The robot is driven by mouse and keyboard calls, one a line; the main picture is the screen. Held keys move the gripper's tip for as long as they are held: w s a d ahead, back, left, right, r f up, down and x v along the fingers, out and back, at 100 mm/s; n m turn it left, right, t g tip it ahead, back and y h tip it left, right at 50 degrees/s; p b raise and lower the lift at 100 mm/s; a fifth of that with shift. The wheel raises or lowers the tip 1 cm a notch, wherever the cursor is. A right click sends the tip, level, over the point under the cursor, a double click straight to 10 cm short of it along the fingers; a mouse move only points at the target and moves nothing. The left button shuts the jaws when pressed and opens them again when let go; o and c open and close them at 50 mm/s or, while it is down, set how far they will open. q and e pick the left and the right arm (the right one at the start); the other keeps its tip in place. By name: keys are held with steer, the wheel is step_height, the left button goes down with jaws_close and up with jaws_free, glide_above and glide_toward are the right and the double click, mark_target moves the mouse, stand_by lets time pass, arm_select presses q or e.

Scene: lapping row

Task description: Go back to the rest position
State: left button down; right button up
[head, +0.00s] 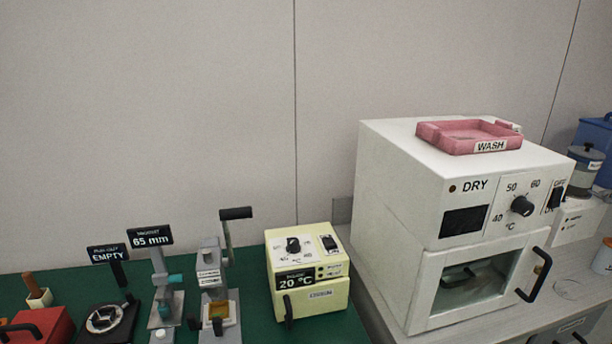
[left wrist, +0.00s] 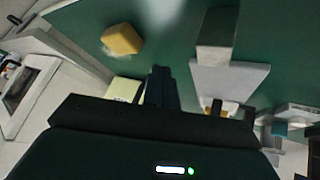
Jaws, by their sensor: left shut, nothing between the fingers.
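My left gripper (left wrist: 160,82) shows only in the left wrist view. Its dark fingers are together with nothing between them, above the green mat (left wrist: 180,55). My right gripper is in neither view. No gripper or arm shows in the head view.
The green mat (head: 250,255) carries a cream 20 °C box (head: 308,297), small bench tools, one labelled 65 mm (head: 160,280), and a red box (head: 45,325). A white DRY oven (head: 395,220) with a pink WASH tray (head: 470,147) stands right. A yellow block (left wrist: 122,38) lies near my left gripper.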

arm_select(q)
steer(key=s+d+f+t+h, duration=0.1)
steer(key=s+d+f+t, duration=0.15)
steer(key=s, duration=0.55)
steer(key=s+a+f+y, duration=0.1)
steer(key=s+a+y, duration=0.2)
steer(key=s, duration=0.6)
steer(key=shift+s+a+t, duration=0.3)
steer(key=shift+a+t, duration=0.15)
steer(key=shift+a, duration=0.75)
steer(key=shift+f, duration=0.1)
